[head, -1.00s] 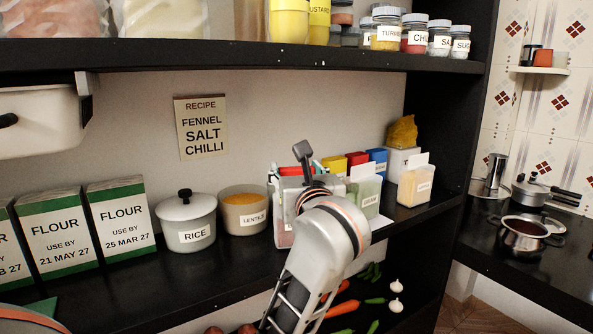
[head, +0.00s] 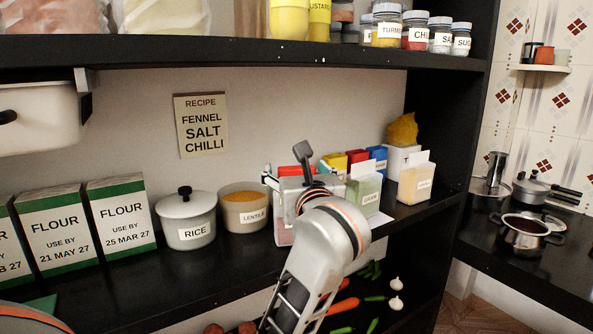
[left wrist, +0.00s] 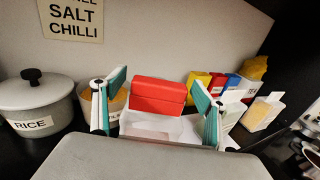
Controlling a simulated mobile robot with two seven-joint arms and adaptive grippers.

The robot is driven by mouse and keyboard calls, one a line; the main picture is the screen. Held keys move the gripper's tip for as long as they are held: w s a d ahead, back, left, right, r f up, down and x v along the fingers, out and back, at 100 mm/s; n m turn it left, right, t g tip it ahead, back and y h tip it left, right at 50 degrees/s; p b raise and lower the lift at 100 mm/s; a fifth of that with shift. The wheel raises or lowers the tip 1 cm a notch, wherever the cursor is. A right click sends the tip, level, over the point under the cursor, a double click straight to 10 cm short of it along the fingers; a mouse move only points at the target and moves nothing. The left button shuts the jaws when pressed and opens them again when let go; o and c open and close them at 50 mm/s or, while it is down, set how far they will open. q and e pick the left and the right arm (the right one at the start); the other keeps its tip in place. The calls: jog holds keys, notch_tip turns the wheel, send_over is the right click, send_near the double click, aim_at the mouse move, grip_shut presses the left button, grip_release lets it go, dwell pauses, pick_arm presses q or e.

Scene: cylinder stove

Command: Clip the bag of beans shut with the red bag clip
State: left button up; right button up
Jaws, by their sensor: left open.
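The red bag clip (head: 297,170) is a red bar at the top of a pale, pinkish bag (head: 284,233) on the shelf, taken to be the beans. My arm hides most of this bag and its label. In the left wrist view the clip (left wrist: 158,96) lies across the folded top of the bag (left wrist: 150,130). My left gripper (left wrist: 158,108) is open, with one teal-padded finger on each side of the clip and gaps between. Whether the clip is fully closed on the bag cannot be told. My right gripper is not in view.
A lentil pot (head: 244,210) and a lidded rice pot (head: 187,220) stand left of the bag. Yellow, red and blue boxes (head: 357,158) are behind. The upper shelf (head: 240,55) is overhead.

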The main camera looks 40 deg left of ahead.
pick_arm(q)
jog(key=shift+d, duration=0.1)
jog(key=v, duration=0.7)
jog(key=shift+s, duration=0.2)
